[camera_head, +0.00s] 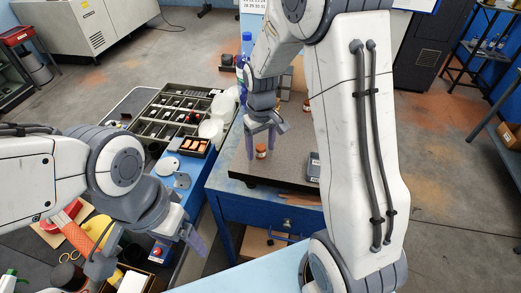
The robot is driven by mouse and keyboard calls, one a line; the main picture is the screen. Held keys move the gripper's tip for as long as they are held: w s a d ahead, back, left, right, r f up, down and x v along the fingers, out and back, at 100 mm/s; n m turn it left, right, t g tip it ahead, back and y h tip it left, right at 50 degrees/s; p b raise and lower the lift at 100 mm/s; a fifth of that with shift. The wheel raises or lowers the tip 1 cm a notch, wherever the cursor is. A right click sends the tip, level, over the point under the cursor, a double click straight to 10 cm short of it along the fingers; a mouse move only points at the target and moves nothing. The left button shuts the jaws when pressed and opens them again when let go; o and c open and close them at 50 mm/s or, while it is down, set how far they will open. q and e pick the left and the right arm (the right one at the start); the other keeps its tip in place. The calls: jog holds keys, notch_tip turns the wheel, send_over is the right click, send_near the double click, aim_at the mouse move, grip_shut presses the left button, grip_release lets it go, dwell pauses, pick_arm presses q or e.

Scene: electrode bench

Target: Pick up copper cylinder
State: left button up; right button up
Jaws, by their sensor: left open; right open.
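A small reddish-copper cylinder (261,153) with a lighter top stands upright on a dark speckled plate (238,166) at the middle of the picture. My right gripper (261,141) is open and points down over it. Its two purple fingers show to the left and right of the cylinder; I cannot tell whether they touch it. My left gripper (150,257) is open at the lower left, over the near bench, far from the cylinder.
A dark scale (313,168) sits on the plate right of the cylinder. A blue bottle (246,45) stands behind. My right arm hides much of the right side.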

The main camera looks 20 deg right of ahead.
grip_shut()
jog(key=shift+r, duration=0.15)
